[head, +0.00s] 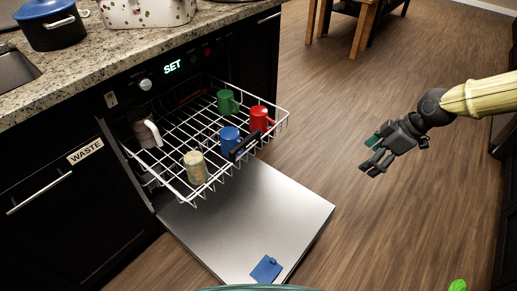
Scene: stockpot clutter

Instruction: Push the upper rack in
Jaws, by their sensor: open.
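The upper rack (178,172) is a white wire rack pulled out of the dishwasher over its lowered door. It carries a green mug (228,102), a red mug (259,119), a blue mug (229,140), a beige cup (195,167) and a grey-white pitcher-like vessel (147,132). A dark handle (244,146) sits on its front edge. My gripper (369,169) is open and empty in the air to the right of the rack, clear of it. The rack's inner end is partly hidden inside the dishwasher.
The dishwasher door (250,215) lies open, with a blue flat object (266,269) on it. A granite counter (100,60) above bears a blue-lidded pot (50,25) and a patterned box (148,12). Wooden floor (400,230) is free at the right.

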